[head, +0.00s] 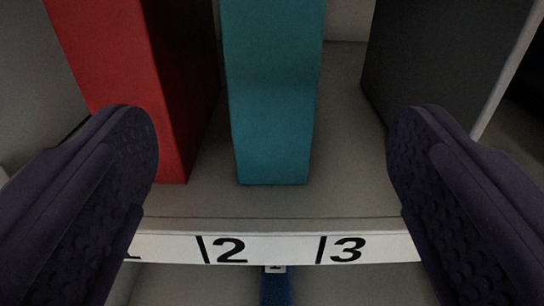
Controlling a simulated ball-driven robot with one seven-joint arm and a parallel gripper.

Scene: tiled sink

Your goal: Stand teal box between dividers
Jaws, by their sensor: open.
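A teal box (272,110) stands upright on the shelf (345,185), in the upper middle of the view, above the number 2 on the shelf's front strip. Its top is cut off by the frame edge. My gripper (272,150) is open, with one dark finger on each side of the view. The teal box shows between the fingers, with a gap on both sides, and neither finger appears to touch it. No plain dividers can be told apart from the neighbouring upright blocks.
A red block (125,80) stands close to the left of the teal box. A dark grey block (435,70) stands to the right, with bare shelf between. The label strip (285,248) shows 2 and 3. A blue object (275,288) is partly visible below.

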